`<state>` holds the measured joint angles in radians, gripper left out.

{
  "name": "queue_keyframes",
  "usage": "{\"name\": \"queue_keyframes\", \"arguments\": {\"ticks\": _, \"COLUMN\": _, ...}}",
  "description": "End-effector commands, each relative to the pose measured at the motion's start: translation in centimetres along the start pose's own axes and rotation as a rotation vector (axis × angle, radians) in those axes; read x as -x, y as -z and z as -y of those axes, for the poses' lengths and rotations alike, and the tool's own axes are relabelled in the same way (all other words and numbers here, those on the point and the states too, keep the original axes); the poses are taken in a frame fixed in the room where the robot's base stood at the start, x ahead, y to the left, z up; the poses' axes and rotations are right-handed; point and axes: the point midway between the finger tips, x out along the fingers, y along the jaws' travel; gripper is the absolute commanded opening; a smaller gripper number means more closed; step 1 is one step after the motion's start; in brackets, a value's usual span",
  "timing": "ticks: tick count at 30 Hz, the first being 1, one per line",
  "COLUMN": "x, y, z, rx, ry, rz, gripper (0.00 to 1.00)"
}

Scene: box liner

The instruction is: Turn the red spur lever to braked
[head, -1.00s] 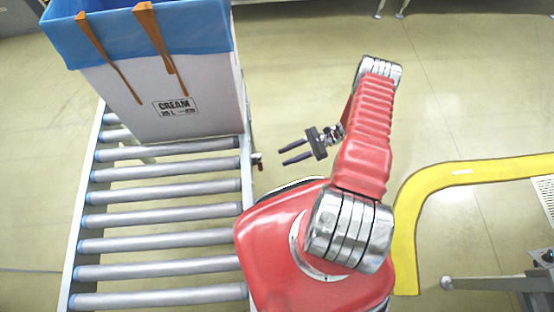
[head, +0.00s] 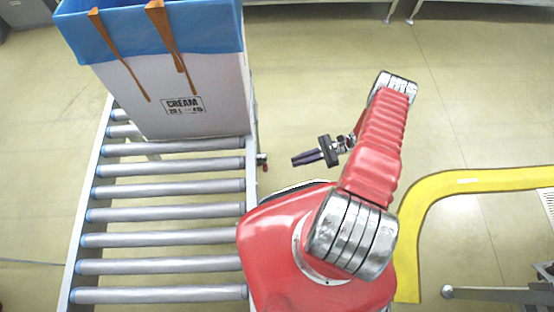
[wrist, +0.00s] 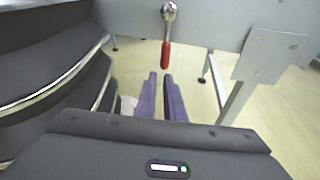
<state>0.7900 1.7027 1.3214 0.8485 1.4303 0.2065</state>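The red spur lever (wrist: 166,54) hangs down from a silver pivot on a grey rail, near the top middle of the wrist view. In the head view the lever (head: 265,167) is a small red bit on the conveyor's right side. My gripper (head: 292,160) points left toward it and stays apart from it. In the wrist view the purple fingers (wrist: 160,76) lie below the lever's lower end, close together with a narrow gap and nothing between them.
A roller conveyor (head: 170,213) fills the left side. A white carton (head: 205,75) with a blue liner and orange straps stands on its far end. A yellow floor line (head: 440,190) curves on the right. Open floor lies beyond my arm.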

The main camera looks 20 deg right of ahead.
Motion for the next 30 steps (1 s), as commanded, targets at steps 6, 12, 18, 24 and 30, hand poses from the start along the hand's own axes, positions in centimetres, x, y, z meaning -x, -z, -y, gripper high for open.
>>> {"name": "queue_keyframes", "arguments": {"ticks": 6, "x": -1.6, "y": 1.2, "z": 0.0, "rx": 0.174, "ry": 0.07, "rz": 0.058, "gripper": 0.0}}
{"name": "queue_keyframes", "arguments": {"ticks": 12, "x": -2.5, "y": 1.8, "z": 0.5, "rx": 0.41, "ry": 0.146, "rz": 0.085, "gripper": 0.0}}
{"name": "queue_keyframes", "arguments": {"ticks": 18, "x": -3.0, "y": 2.1, "z": 1.1, "rx": 0.678, "ry": 0.229, "rz": 0.087, "gripper": 0.0}}
{"name": "queue_keyframes", "arguments": {"ticks": 24, "x": -3.0, "y": 2.1, "z": 2.0, "rx": 0.954, "ry": 0.309, "rz": 0.061, "gripper": 0.0}}
{"name": "queue_keyframes", "arguments": {"ticks": 30, "x": -2.7, "y": 1.8, "z": 3.0, "rx": 1.236, "ry": 0.38, "rz": 0.014, "gripper": 0.0}}
